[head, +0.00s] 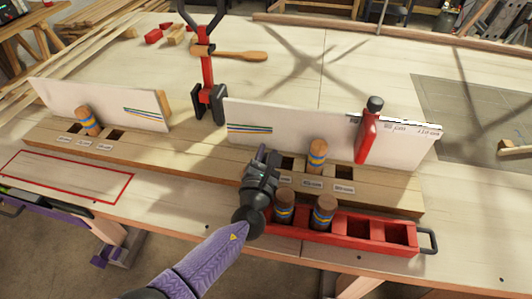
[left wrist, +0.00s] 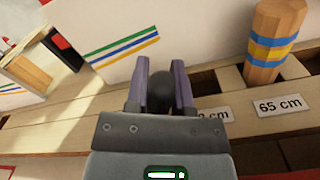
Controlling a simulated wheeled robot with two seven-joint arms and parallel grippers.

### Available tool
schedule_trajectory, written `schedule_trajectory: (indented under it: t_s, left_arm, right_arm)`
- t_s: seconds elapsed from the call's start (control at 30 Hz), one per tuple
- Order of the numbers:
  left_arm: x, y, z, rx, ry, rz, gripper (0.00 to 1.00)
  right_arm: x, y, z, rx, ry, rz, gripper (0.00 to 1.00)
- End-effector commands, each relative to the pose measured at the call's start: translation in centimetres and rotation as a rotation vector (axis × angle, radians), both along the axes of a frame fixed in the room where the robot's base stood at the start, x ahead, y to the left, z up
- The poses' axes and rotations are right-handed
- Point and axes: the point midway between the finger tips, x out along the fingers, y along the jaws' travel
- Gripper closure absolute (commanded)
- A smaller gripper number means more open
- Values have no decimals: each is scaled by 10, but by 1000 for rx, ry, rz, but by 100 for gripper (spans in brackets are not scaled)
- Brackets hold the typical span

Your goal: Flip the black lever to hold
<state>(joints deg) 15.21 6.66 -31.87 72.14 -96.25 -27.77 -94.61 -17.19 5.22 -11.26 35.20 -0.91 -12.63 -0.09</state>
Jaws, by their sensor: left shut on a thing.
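My left gripper (head: 264,160) is at the front of the right white board (head: 285,122), over the wooden base near its slots. In the left wrist view its two fingers (left wrist: 161,88) are closed around a dark rounded thing (left wrist: 163,92), which looks like the black lever. The gripper hides most of it, and its setting cannot be read. In the head view the lever is hidden behind the gripper. A banded wooden peg (head: 317,157) stands in a slot to the right, apart from the gripper; it also shows in the left wrist view (left wrist: 268,45). My right gripper is not in view.
A red tray (head: 361,224) with two banded pegs lies close at the front right. A red clamp with a black top (head: 367,135) stands at the right board. A red post with black arms (head: 207,75) and a wooden mallet (head: 240,55) are behind. The back table is mostly clear.

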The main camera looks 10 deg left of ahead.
Motion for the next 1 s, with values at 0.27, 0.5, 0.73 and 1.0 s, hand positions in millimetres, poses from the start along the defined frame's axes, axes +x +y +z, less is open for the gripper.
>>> schedule_trajectory:
  t_s: [0.27, 0.5, 0.73, 1.0]
  left_arm:
    - [-1, 0, -1, 3, 2, -2, 60]
    - [0, 0, -1, 2, 2, -1, 35]
    - [0, 0, 14, 1, -1, 0, 35]
    - [0, 0, 85, 0, -1, 0, 35]
  right_arm:
    - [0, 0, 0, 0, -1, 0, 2]
    - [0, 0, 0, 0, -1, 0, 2]
    - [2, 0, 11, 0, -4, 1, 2]
    - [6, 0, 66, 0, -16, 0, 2]
